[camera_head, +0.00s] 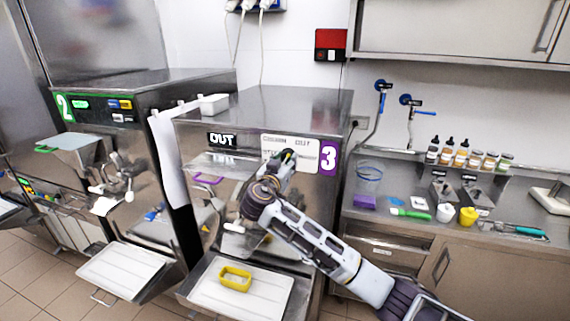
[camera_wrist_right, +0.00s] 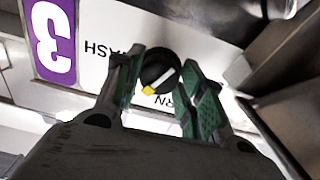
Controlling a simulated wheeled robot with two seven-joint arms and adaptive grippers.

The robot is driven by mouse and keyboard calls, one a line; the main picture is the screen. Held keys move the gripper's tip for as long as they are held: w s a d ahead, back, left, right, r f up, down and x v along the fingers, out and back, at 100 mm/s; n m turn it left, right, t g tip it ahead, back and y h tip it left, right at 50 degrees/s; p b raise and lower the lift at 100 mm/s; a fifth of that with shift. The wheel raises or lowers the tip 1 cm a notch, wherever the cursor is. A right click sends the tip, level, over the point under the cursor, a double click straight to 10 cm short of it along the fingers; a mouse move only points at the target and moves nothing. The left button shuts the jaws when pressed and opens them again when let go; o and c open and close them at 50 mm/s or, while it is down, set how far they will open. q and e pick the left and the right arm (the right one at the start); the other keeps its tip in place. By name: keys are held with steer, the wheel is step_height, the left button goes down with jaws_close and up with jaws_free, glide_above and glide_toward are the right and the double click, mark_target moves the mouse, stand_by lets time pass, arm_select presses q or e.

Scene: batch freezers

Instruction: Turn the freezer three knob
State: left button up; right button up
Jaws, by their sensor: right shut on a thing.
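Freezer three is the steel machine with the purple "3" label (camera_head: 328,157) in the middle of the head view. Its knob (camera_wrist_right: 158,71) is round and black with a white and yellow pointer, and sits on the white label panel. My right gripper (camera_wrist_right: 162,78) has its two green-padded fingers on either side of the knob and is shut on it. In the head view my right gripper (camera_head: 284,160) is at the panel, left of the "3", and hides most of the knob. My left gripper is not in view.
A white tray (camera_head: 208,292) with a yellow container (camera_head: 235,279) is below freezer three's front. A steel counter (camera_head: 400,229) with bottles, cups and utensils is to the right.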

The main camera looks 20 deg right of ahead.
steer(key=shift+f+n+b, duration=0.15)
steer(key=shift+n+b, duration=0.85)
steer(key=shift+b, duration=0.6)
steer(key=shift+n+b, duration=0.35)
steer(key=shift+n, duration=0.65)
steer(key=n, duration=0.1)
steer(key=n+p, duration=0.1)
steer(key=n, duration=0.1)
steer(key=shift+r+n, duration=0.25)
steer(key=shift+n, duration=0.15)
steer(key=n+p, duration=0.2)
steer(key=n, duration=0.1)
steer(key=shift+n, duration=0.3)
steer(key=shift+n+p, duration=0.65)
steer(key=shift+n, duration=0.55)
steer(key=n, duration=0.4)
steer(key=shift+n, duration=2.9)
